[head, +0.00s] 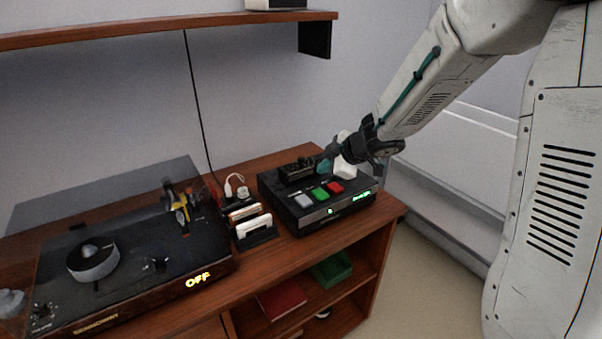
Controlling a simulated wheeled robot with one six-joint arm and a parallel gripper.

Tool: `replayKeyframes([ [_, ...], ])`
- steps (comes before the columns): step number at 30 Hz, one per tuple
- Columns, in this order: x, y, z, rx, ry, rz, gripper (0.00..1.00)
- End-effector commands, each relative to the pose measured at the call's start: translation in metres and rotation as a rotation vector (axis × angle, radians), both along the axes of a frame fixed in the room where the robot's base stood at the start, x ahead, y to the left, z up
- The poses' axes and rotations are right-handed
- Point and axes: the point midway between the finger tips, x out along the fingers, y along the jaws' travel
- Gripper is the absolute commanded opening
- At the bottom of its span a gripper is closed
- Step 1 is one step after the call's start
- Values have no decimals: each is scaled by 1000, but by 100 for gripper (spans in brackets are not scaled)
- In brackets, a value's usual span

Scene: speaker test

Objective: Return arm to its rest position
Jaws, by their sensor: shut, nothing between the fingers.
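My arm (430,85) comes in from the upper right and reaches down to the left. My gripper (328,162) is at its end, over the back right part of a black box with buttons (315,228). The gripper is shut, with nothing seen in it. The fingertips are small and dark here, and I cannot tell whether they touch the box. The box has a grey, a green and a red button (336,187) on top and a lit green display on its front.
A black turntable (130,265) with a lit "OFF" sign stands at left, its clear lid raised. A holder with upright slabs (255,232) sits between it and the box. A wooden shelf (150,27) hangs above. The cabinet (385,225) ends just right of the box.

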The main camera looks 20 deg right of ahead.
Motion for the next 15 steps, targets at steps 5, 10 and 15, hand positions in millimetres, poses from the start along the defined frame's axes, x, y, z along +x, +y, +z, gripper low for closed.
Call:
replayKeyframes([
  [5, 3, -13, -3, -53, -4, -41, 0],
  [10, -5, -69, -10, -170, 36, -336, 0],
  [15, -69, -124, 21, -255, 143, -750, 0],
])
